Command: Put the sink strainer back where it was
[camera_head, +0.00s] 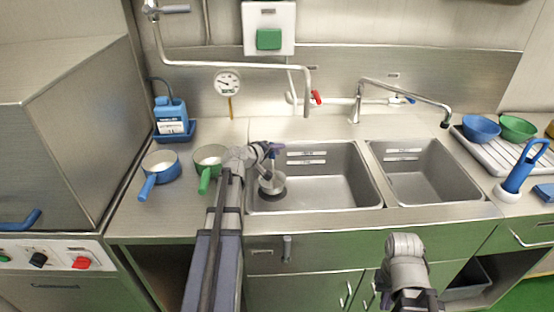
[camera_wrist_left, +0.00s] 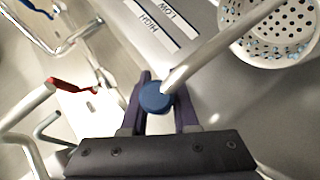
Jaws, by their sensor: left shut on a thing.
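The sink strainer is a light metal cup (camera_head: 272,183) with holes, on a long thin rod ending in a blue knob. My left gripper (camera_head: 270,150) is shut on the strainer's rod at the blue knob (camera_wrist_left: 153,97). The perforated basket (camera_wrist_left: 270,35) hangs at the far end of the rod in the left wrist view. In the head view the strainer is over the left part of the left sink basin (camera_head: 330,185), above a dark round patch (camera_head: 272,197). Whether it touches the basin floor cannot be told. My right gripper (camera_head: 415,300) is at the bottom edge, its fingers unclear.
Two pots, blue (camera_head: 160,166) and green-handled (camera_head: 210,157), stand left of the basin. A blue bottle (camera_head: 171,117) is behind them. A tap spout (camera_head: 306,90) reaches above the basin. The right basin (camera_head: 425,175) looks empty. Bowls (camera_head: 480,127) sit on a rack at right.

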